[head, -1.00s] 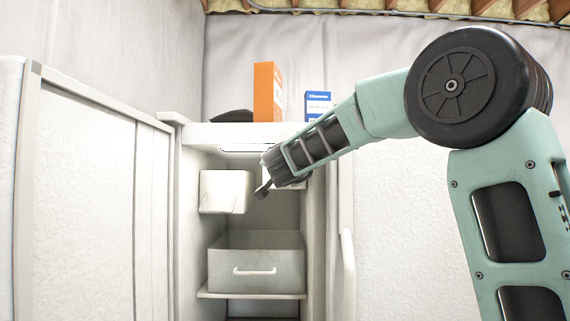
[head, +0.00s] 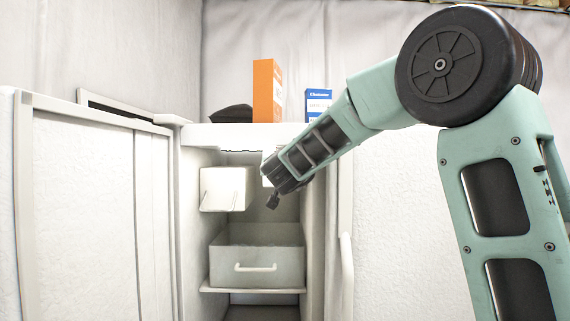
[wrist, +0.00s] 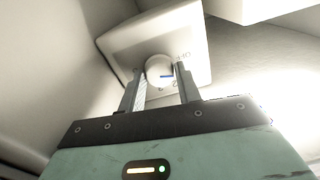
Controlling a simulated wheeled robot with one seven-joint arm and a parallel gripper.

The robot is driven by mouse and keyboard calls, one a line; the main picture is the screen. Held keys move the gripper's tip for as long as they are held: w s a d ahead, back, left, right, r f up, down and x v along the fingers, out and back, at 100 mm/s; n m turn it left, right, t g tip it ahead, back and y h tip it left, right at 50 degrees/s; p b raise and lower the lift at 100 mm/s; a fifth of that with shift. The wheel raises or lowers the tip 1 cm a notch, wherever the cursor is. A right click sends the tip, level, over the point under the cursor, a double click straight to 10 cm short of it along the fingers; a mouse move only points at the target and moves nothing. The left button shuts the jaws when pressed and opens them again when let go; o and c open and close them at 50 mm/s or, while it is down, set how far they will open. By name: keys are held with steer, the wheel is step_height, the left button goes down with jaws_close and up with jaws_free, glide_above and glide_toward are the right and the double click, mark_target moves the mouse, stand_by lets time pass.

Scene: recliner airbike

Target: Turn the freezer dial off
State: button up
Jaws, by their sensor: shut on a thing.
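The freezer dial (wrist: 158,70) is a round white knob with a blue mark, on a pale square housing (wrist: 120,42) with printed markings. In the wrist view my gripper (wrist: 160,84) has one finger on each side of the dial and is shut on it. In the head view my gripper (head: 273,198) reaches into the open upper part of the freezer (head: 230,137). The housing's edge (head: 266,168) shows there just behind my wrist, and the dial itself is hidden.
A white box-like unit (head: 224,190) is left of my gripper. A drawer (head: 256,266) sits below. The open freezer door (head: 90,200) stands at left. An orange box (head: 267,90), a blue-and-white box (head: 318,102) and a dark item (head: 232,114) rest on top.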

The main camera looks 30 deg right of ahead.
steer(key=n+p, duration=0.3)
steer(key=shift+p, duration=0.35)
steer(key=shift+n+p, duration=0.65)
steer(key=shift+n, duration=0.35)
steer(key=o, duration=0.5)
